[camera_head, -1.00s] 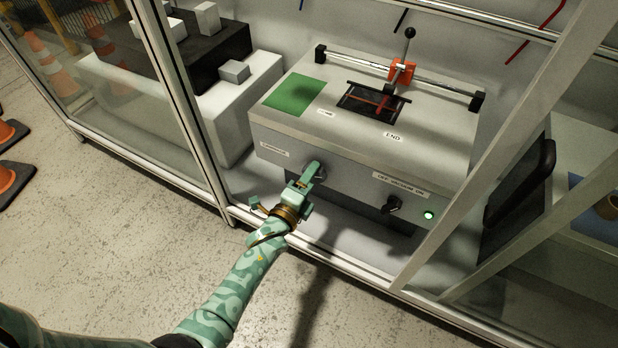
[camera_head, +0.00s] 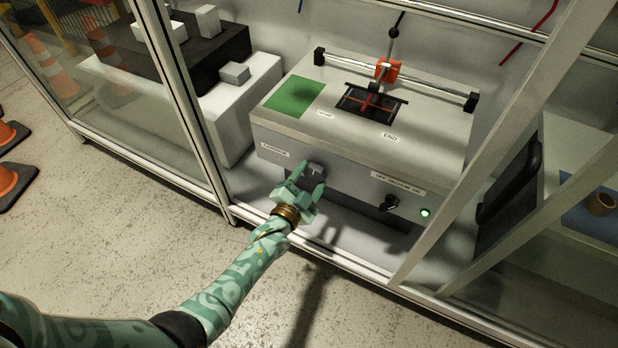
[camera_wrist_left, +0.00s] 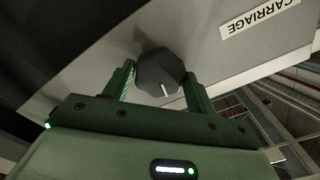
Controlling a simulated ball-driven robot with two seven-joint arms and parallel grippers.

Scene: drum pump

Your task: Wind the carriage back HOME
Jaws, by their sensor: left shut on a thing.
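The orange-red carriage (camera_head: 387,71) sits on a rail (camera_head: 345,66) on top of a grey machine box, around the rail's middle. A rod with a black ball (camera_head: 393,32) stands up from it. The HOME label (camera_head: 325,114) is left of the END label (camera_head: 390,137) on the box top. My left gripper (camera_head: 310,180) is at the dark carriage knob (camera_head: 317,169) on the front panel. In the left wrist view, its fingers (camera_wrist_left: 160,85) are shut on the knob's two sides, and the CARRIAGE label (camera_wrist_left: 260,17) is beside it. My right gripper is not in view.
A second black knob (camera_head: 389,203) and a lit green lamp (camera_head: 425,212) are on the front panel to the right. A green pad (camera_head: 294,95) and dark window (camera_head: 368,103) are on the box top. Frame posts (camera_head: 187,110) stand on both sides of the opening.

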